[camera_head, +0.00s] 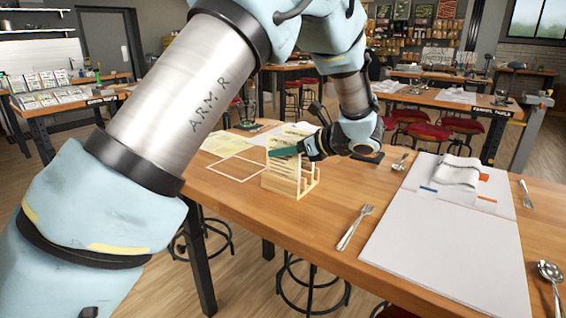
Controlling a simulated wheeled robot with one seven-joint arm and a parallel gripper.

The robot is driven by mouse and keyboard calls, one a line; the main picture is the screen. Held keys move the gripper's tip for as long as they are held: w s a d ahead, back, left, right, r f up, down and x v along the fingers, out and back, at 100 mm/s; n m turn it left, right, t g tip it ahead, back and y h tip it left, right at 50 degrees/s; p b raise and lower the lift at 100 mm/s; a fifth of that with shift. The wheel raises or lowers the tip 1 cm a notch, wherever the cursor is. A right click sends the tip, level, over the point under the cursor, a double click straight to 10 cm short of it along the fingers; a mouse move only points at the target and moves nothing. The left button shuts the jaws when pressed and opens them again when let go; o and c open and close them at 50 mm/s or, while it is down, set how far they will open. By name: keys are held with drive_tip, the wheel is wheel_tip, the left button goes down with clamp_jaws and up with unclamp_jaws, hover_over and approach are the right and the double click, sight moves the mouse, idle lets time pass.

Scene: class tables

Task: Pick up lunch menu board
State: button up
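A pale wooden rack (300,187) with upright slots stands on the wooden table. Cream boards (281,172) with printed lines stand in it; I cannot read which one is the lunch menu board. My gripper (297,150) is at the top of the rack, tilted toward the left. A thin dark teal piece (284,152) lies at its tip, over the upper edge of the boards. I cannot tell whether this is a finger or something held. The finger gap is hidden, and contact with a board is unclear.
Flat papers and a pale frame (237,168) lie left of the rack. A fork (355,227), a large white mat (450,235), a folded cloth (458,172) and spoons lie to the right. A glass (246,116) stands behind. Bare wood lies in front of the rack.

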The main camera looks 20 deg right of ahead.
clamp_jaws()
drive_tip(key=shift+r, duration=0.15)
idle(0.5)
